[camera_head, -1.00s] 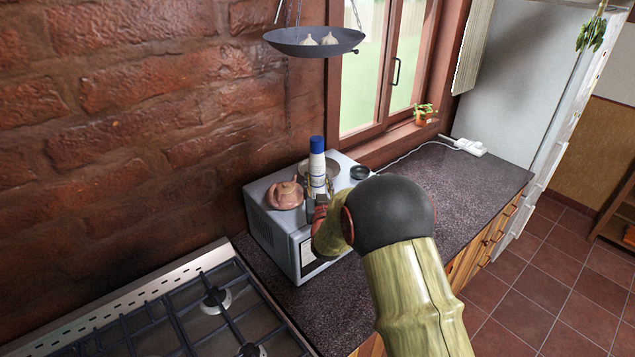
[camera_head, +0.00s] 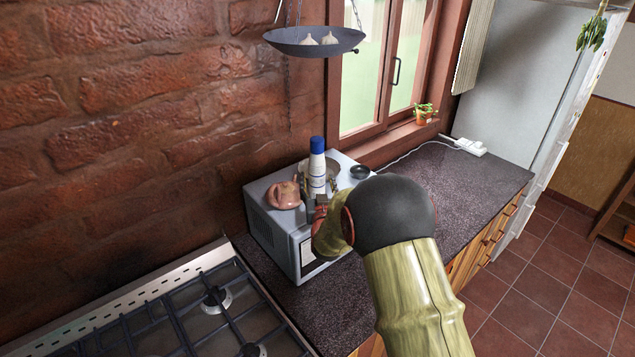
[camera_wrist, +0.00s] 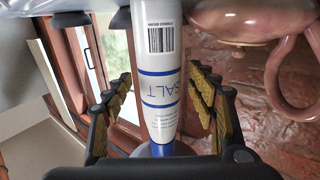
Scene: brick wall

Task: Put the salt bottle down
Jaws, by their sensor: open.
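The salt bottle (camera_head: 317,172) is white with a blue cap and stands upright on top of the grey microwave (camera_head: 257,212). In the wrist view the bottle (camera_wrist: 156,85) shows its barcode and the word SALT. My gripper (camera_wrist: 160,105) is open, with one yellow-padded finger on each side of the bottle and visible gaps between pads and bottle. In the head view my gripper (camera_head: 312,207) is in front of the bottle's lower part, and my arm hides some of the microwave's front.
A pinkish-brown pot (camera_head: 283,194) stands left of the bottle, close to it. A metal bowl (camera_head: 334,172) is behind it and a small dark dish (camera_head: 360,171) is to the right. A hanging pan (camera_head: 313,42) is above. The counter (camera_head: 440,180) to the right is mostly clear.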

